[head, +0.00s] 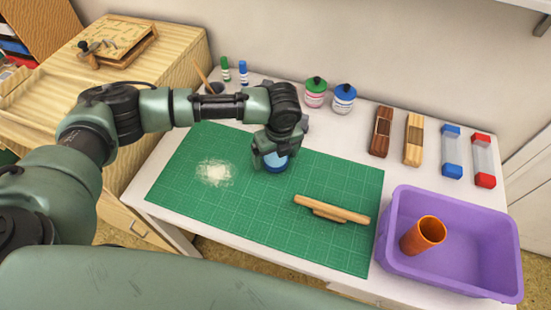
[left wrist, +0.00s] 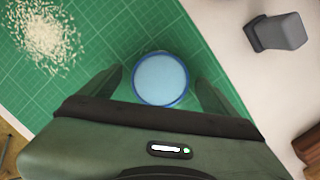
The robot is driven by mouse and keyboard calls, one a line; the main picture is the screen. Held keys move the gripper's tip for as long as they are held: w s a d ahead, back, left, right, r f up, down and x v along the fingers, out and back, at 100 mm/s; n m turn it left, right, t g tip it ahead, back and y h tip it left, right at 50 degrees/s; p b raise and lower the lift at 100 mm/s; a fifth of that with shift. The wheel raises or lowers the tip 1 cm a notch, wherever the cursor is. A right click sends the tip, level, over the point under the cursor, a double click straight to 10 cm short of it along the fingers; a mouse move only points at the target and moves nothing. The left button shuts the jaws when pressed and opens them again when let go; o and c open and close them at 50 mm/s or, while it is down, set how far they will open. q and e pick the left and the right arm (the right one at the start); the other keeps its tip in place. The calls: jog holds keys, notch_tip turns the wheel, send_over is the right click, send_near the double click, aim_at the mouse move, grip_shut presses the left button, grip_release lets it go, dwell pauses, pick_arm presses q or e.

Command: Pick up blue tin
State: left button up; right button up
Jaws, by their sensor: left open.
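The blue tin (head: 276,165) is round with a light blue top and a darker blue rim. It sits on the green cutting mat (head: 330,245), partly hidden by my left gripper in the head view. My left gripper (head: 270,160) is over the tin, pointing down. In the left wrist view the tin (left wrist: 160,79) lies between the two open fingers (left wrist: 161,88), with a gap on each side. I cannot tell the exact height of the fingertips above the mat. My right gripper is not in view.
A pale pile of shavings (head: 214,172) lies on the mat left of the tin. A wooden tool (head: 333,209) lies to the right. A purple bin (head: 455,270) holds an orange cup (head: 423,235). Jars (head: 344,98) and blocks (head: 413,140) stand along the back. A grey object (left wrist: 277,32) is near the mat's edge.

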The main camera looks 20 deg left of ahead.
pick_arm(q)
jog(key=c, duration=1.7)
jog(key=shift+r, duration=0.15)
jog(key=shift+c, duration=0.2)
